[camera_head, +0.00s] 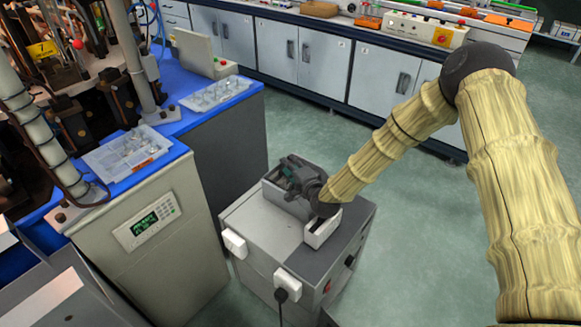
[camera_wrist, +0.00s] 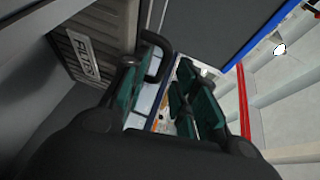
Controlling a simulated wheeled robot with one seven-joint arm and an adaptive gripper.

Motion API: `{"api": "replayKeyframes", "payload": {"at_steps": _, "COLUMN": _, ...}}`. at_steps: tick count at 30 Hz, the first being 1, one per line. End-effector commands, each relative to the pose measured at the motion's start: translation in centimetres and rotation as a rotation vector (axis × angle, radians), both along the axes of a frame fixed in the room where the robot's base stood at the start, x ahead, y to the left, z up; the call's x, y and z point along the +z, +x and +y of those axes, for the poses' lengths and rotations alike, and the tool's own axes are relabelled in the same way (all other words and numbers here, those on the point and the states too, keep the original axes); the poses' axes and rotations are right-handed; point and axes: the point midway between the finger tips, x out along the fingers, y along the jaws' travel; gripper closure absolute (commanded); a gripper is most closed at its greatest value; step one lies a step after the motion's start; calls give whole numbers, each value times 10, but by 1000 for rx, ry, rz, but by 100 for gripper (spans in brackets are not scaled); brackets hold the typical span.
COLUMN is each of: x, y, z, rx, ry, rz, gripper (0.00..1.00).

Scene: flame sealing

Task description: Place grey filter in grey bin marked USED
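A grey ribbed block with a white label reading like "FILTER", the grey filter (camera_wrist: 88,48), is at the upper left of the wrist view. A dark curved handle (camera_wrist: 163,47) shows next to it, beside my left finger. My gripper (camera_wrist: 160,88) has its green-padded fingers apart, with a gap between them. No USED marking is readable.
A blue bench (camera_head: 190,110) with clear trays is to the left. Green floor is open at the right.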

Motion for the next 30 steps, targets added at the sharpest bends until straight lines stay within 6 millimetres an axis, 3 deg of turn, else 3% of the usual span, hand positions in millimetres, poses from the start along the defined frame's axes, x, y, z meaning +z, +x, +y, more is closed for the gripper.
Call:
{"api": "replayKeyframes", "payload": {"at_steps": 11, "x": 3, "y": -5, "z": -3, "rx": 1, "ry": 0, "rz": 2, "gripper": 70}}
{"api": "replayKeyframes", "payload": {"at_steps": 30, "x": 22, "y": -92, "z": -53, "rx": 0, "ry": 0, "rz": 1, "gripper": 70}}
